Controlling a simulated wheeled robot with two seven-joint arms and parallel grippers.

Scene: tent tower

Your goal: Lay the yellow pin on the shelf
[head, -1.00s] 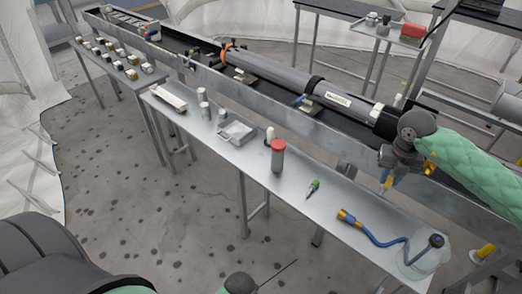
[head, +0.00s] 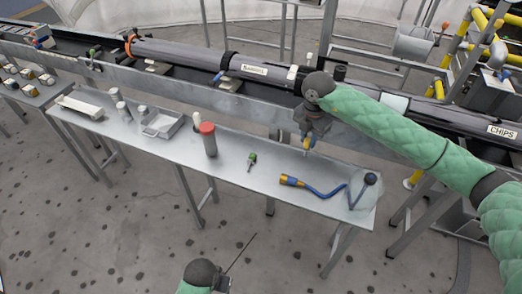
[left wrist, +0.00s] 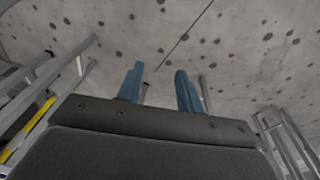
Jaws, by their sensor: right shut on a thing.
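My right gripper (head: 307,146) points down beside the silver machine rail, just past the back edge of the metal table. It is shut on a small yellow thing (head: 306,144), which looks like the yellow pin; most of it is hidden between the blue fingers. My left gripper (left wrist: 160,72) shows in the left wrist view with its two blue fingers apart and nothing between them, over the spotted floor. In the head view only part of my left arm shows at the bottom. I cannot tell which surface is the shelf.
The metal table (head: 232,178) holds a red-capped cylinder (head: 209,139), a grey tray (head: 163,122), a green-tipped tool (head: 251,161) and a blue hose with a yellow end (head: 312,186). A long grey tube (head: 180,54) lies along the rail. Yellow pipes (head: 470,40) stand far right.

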